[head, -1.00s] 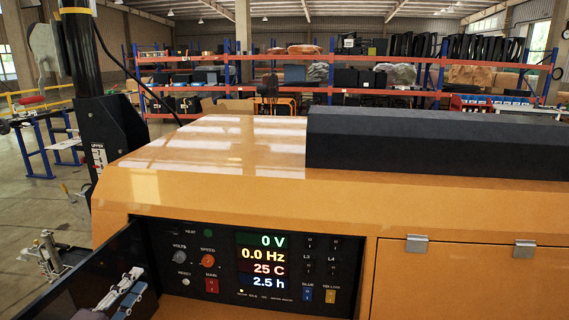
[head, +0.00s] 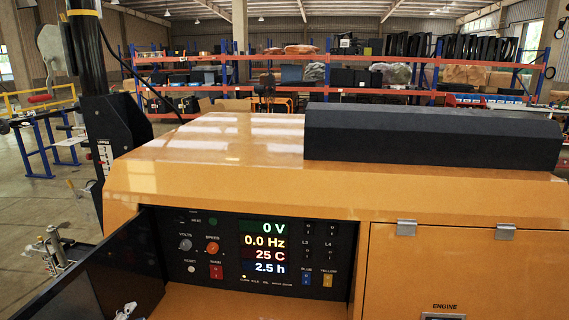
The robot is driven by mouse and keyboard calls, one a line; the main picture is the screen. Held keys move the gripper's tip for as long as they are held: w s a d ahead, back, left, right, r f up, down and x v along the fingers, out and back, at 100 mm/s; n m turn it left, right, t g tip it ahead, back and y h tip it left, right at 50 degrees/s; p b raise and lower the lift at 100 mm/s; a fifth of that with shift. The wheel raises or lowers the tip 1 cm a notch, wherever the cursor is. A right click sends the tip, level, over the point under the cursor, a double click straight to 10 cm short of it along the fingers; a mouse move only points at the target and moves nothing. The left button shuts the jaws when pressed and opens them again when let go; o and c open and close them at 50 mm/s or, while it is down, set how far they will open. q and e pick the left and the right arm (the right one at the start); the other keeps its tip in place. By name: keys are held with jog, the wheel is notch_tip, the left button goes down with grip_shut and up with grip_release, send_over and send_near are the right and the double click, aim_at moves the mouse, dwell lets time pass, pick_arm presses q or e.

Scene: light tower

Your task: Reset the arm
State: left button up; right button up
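The light tower's orange body (head: 230,180) fills the middle. Its control panel (head: 262,252) is lit and reads 0 V, 0.0 Hz, 25 C and 2.5 h. The dark panel door (head: 110,270) stands open at the left. No contact with the panel shows. My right gripper is out of view.
The black mast (head: 86,60) rises at the left. A black block (head: 430,135) lies on the hood. A closed orange door (head: 460,265) with latches is at the right. Loaded shelves (head: 330,85) stand far behind. Open floor (head: 30,185) shows at the left.

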pick_arm(q)
jog(key=s+d+f+n+g, duration=0.35)
jog(key=s+f, duration=0.25)
jog(key=s, duration=0.2)
jog(key=s+d+f+n+g, duration=0.3)
jog(key=s+f+n+g, duration=0.15)
jog(key=s+f, duration=0.25)
jog(key=s+d+f+n+g+h, duration=0.1)
jog(key=s+d+n+g, duration=0.1)
jog(key=s+d, duration=0.35)
jog(key=s+d+f+n+g, duration=0.2)
jog(key=s, duration=0.7)
notch_tip(320, 180, down, 28)
jog(key=s+g+b, duration=0.1)
jog(key=s+g, duration=0.1)
jog(key=s+a+f+g, duration=0.1)
jog(key=s+a+f, duration=0.1)
jog(key=s+f, duration=1.4)
jog(key=shift+s+a+m+b, duration=0.3)
jog(key=shift+s+m+b, duration=0.15)
jog(key=shift+s, duration=0.1)
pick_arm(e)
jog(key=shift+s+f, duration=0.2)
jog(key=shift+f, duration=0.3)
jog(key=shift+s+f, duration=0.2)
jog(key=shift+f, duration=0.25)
pick_arm(q)
jog(key=shift+o, duration=0.3)
jog(key=shift+f, duration=0.1)
